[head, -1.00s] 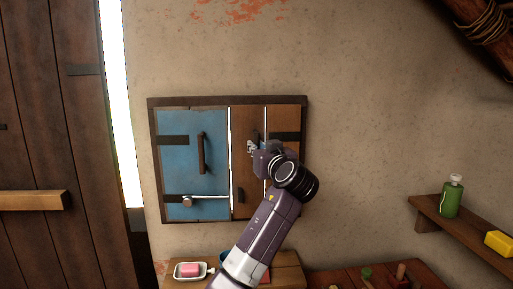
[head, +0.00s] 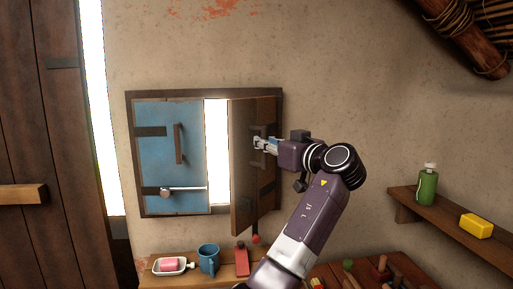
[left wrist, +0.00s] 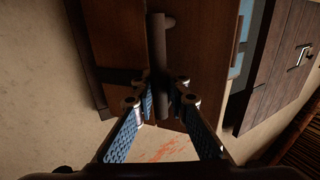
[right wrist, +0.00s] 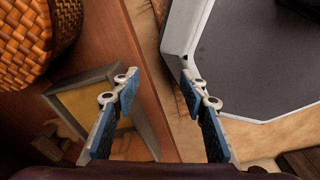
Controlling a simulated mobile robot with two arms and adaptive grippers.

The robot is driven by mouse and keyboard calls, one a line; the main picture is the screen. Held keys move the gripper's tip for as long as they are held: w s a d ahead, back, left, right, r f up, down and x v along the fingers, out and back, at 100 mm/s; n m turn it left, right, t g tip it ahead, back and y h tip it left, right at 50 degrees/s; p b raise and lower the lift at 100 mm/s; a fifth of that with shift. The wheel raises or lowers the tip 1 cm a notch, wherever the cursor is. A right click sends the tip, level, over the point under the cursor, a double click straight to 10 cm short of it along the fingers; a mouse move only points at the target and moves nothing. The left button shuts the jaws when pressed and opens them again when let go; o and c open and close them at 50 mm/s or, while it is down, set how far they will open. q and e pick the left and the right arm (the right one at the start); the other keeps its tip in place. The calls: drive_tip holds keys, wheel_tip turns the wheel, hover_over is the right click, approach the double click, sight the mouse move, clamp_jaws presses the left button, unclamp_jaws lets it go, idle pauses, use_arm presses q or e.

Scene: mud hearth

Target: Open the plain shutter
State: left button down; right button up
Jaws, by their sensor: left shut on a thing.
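The plain shutter (head: 241,180) is the brown wooden leaf at the right of the window frame. It stands swung out from the frame, with a bright gap beside it. My left gripper (head: 262,145) is at its handle. In the left wrist view my left gripper (left wrist: 160,92) is shut on the dark bar handle (left wrist: 159,50) of the shutter. The blue shutter (head: 165,140) at the left is closed, with a metal bolt across its lower part. In the right wrist view my right gripper (right wrist: 156,88) is open and empty, away from the window.
Below the window a ledge holds a soap dish (head: 160,270) with pink soap, a blue mug (head: 208,257) and a red item (head: 242,262). A shelf at right holds a green bottle (head: 427,186) and a yellow block (head: 477,226). A woven basket (right wrist: 35,35) is near my right gripper.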

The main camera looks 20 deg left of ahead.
use_arm(q)
drive_tip(key=shift+w+d+f+n+g+y+p, duration=0.15)
drive_tip(key=shift+w+d+n+g+p, duration=0.15)
drive_tip(key=shift+d+p, duration=0.75)
drive_tip(key=shift+w+d+f+n+g+y+p, duration=0.15)
drive_tip(key=shift+w+d+g+y+p, duration=0.15)
drive_tip(key=shift+d+p, duration=0.75)
drive_tip(key=shift+w+d+n+g+y+p, duration=0.1)
drive_tip(key=shift+w+d+n+g+p, duration=0.3)
drive_tip(key=shift+p, duration=1.05)
use_arm(e)
wheel_tip(320, 180, up, 7)
drive_tip(key=shift+a, duration=0.15)
use_arm(q)
drive_tip(key=shift+s+d+f, duration=0.1)
drive_tip(key=shift+s+d, duration=0.1)
drive_tip(key=shift+d, duration=0.05)
use_arm(e)
drive_tip(key=shift+a+r, duration=0.1)
drive_tip(key=shift+a, duration=0.25)
